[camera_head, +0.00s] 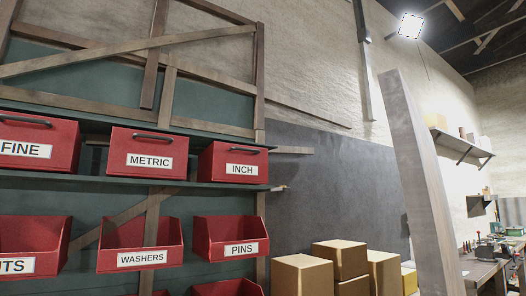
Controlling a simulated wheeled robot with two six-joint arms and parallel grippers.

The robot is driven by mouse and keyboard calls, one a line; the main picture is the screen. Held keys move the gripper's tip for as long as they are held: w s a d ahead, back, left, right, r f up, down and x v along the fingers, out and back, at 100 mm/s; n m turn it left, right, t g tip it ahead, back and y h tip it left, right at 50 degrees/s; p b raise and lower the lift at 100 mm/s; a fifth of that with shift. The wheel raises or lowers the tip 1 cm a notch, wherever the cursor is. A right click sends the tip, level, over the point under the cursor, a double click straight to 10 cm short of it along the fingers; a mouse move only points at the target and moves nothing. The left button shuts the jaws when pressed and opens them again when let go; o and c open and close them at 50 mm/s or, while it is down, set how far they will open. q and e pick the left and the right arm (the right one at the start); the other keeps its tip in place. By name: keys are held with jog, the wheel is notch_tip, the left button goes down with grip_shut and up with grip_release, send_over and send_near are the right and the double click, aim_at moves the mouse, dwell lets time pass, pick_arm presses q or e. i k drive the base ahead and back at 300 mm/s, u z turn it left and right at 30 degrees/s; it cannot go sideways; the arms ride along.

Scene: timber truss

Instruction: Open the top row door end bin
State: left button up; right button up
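A top row of red bins stands on a dark shelf at the left of the head view. The bins are labelled FINE (50,165), METRIC (150,142) and INCH (225,176). Each has a dark handle along its upper front and looks shut. The INCH bin is at the right end of the row, and its handle (246,149) faces me. No door shows, so I cannot tell which end is the door end. Neither of my grippers is in view.
Open-fronted red bins, including WASHERS (170,235) and PINS (200,232), hang below. Cardboard boxes (300,275) are stacked at lower centre. A tall grey post (418,180) leans at right, before a workbench (482,275) and wall shelf (465,146).

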aim_at(220, 162)
jog(key=z, duration=0.55)
jog(key=i, duration=1.2)
jog(key=u, duration=0.3)
